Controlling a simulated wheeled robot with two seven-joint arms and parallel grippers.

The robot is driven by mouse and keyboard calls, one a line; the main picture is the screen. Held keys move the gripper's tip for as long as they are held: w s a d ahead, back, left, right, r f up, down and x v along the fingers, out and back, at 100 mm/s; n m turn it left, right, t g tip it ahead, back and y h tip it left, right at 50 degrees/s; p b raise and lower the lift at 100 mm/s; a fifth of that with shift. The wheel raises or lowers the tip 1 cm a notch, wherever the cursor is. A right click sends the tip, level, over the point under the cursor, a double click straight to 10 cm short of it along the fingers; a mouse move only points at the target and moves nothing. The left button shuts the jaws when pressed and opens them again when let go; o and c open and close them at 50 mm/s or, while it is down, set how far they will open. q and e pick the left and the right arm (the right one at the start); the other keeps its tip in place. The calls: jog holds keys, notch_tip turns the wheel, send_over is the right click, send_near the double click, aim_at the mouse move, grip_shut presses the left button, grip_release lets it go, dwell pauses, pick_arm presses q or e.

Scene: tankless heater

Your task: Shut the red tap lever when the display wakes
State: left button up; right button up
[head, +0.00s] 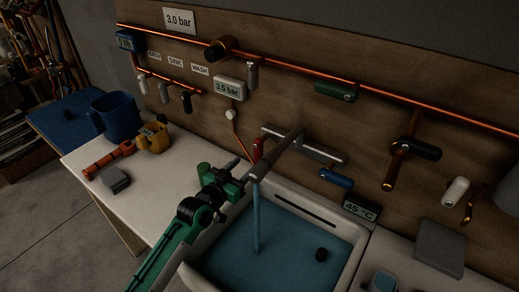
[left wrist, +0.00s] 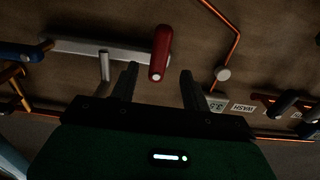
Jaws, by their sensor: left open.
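The red tap lever (head: 258,149) is on the grey mixer tap (head: 318,153) on the wooden board; it also shows in the left wrist view (left wrist: 160,52). Blue water (head: 256,215) runs from the spout into the basin (head: 341,269). My left gripper (head: 240,167) is open, close to the lever. In the left wrist view the lever's end appears between the fingertips of my left gripper (left wrist: 159,70); I cannot tell whether they touch it. A display (head: 360,211) right of the basin reads 45 °C. My right gripper is not in view.
A blue flow box (head: 130,41) has hard-to-read text.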

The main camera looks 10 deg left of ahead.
aim_at(256, 154)
pick_arm(q)
jog(key=p+x, duration=0.1)
jog(key=x, duration=0.6)
jog(key=shift+w, duration=0.2)
jog(key=shift+w+d, duration=0.2)
jog(key=shift+w, duration=0.15)
jog(key=shift+w+d+p, duration=0.1)
jog(key=shift+w+p, duration=0.05)
jog(key=shift+p, duration=0.15)
grip_shut()
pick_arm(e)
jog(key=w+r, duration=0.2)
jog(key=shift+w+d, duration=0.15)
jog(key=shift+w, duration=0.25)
